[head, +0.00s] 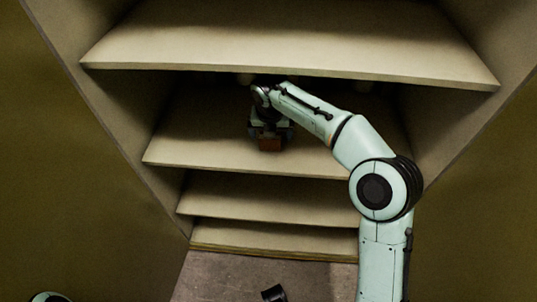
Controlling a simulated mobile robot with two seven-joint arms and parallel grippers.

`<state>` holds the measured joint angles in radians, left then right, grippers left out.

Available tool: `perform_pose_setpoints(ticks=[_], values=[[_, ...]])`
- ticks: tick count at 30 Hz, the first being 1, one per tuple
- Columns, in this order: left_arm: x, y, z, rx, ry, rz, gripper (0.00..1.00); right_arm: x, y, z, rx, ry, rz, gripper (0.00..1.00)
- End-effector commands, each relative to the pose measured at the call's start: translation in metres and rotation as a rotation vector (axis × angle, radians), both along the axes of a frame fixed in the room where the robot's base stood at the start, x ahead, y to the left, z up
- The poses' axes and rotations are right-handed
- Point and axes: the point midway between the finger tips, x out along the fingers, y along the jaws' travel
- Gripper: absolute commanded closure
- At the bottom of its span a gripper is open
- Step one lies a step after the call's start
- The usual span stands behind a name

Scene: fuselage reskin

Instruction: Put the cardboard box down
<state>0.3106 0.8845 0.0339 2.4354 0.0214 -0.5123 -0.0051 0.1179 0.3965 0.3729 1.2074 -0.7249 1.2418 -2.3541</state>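The cardboard box (270,144) is a small brown block in the head view, at the middle shelf of the cabinet. My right arm comes in from the lower right and reaches under the top shelf. My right gripper (269,135) points down, with its fingers at either side of the box, and looks shut on it. The box is over the middle shelf (200,145); I cannot tell whether its underside touches the board. The gripper and wrist hide part of the box. My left gripper does not show clearly.
The top shelf (280,40) hangs close above my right wrist. Two lower shelves (260,197) are below and look empty. The middle shelf is bare to the left of the box. Cabinet side walls slope in at both sides. A small dark object (273,293), unclear, shows at the bottom edge.

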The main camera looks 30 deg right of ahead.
Motion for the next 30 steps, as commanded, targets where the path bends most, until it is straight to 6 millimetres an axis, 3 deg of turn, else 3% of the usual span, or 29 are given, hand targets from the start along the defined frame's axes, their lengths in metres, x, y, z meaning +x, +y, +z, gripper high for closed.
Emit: perform_pose_setpoints(ticks=[9,15,30], values=[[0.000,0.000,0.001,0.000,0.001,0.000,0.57,-0.050,0.030,0.003,0.000,-0.006,0.003,0.04],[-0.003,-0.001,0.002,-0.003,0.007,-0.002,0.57,-0.073,0.044,0.003,0.002,-0.007,0.003,0.04],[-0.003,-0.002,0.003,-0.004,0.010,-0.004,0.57,-0.081,0.049,0.002,0.003,-0.007,0.001,0.04]])
